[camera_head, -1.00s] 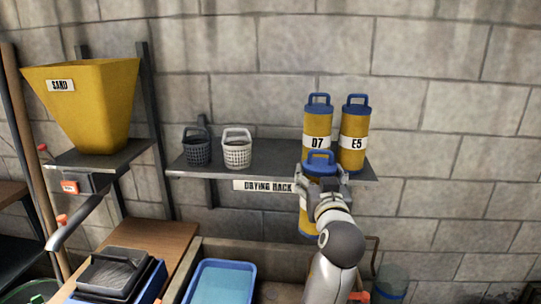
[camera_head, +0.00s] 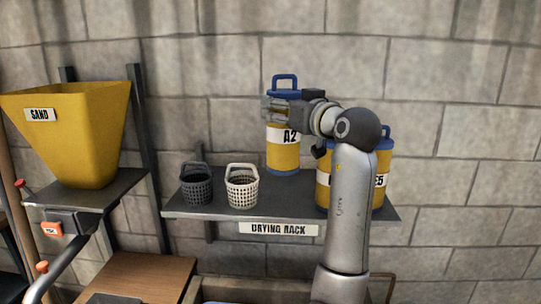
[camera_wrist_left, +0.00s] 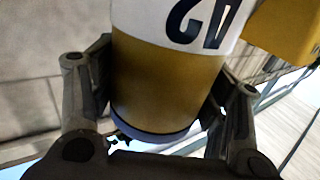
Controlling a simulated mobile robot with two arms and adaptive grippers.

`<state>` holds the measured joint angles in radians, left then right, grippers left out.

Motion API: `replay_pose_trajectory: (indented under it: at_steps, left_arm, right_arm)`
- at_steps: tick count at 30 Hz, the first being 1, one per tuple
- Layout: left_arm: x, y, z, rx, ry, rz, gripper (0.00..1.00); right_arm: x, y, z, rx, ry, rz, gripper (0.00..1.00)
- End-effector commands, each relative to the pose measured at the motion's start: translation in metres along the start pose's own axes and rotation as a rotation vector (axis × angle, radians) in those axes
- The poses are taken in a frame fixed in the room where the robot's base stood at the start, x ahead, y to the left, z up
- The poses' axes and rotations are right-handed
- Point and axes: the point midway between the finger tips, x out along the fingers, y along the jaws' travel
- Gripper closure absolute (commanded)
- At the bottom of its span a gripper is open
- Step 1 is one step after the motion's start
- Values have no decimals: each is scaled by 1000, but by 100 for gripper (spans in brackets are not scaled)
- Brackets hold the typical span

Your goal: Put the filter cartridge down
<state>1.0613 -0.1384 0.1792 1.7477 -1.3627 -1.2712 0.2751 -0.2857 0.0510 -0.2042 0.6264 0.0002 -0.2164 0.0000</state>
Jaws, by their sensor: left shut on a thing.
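My left gripper (camera_head: 283,108) is shut on the filter cartridge marked A2 (camera_head: 283,155), a yellow cylinder with a white label band and a blue lid and handle. The cartridge is upright, to the left of two standing cartridges, and sits higher in the head view than they do. Its base appears raised above the drying rack shelf (camera_head: 225,213). In the left wrist view the cartridge (camera_wrist_left: 165,85) fills the space between my fingers, its label partly cut off. My right gripper is not in view.
Cartridge E5 (camera_head: 383,165) and another yellow cartridge (camera_head: 322,190) stand on the right of the shelf, partly hidden by my arm. A dark basket (camera_head: 196,187) and a white basket (camera_head: 242,188) stand at left. Shelf between white basket and cartridges is bare.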

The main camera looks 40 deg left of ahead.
Motion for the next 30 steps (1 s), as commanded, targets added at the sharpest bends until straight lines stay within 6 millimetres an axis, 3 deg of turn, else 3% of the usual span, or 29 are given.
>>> replay_pose_trajectory:
  at_steps: [1,7,12,20,30]
  left_arm:
    - [14,1,0,7,0,-4,82]
    - [63,9,21,7,1,-3,82]
    - [87,14,55,6,1,0,82]
    - [103,17,77,1,2,1,82]
    - [109,18,112,0,3,2,82]
  right_arm:
    - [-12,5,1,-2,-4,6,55]
    - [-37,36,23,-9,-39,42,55]
    - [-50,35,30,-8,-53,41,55]
    - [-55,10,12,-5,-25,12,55]
    - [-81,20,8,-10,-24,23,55]
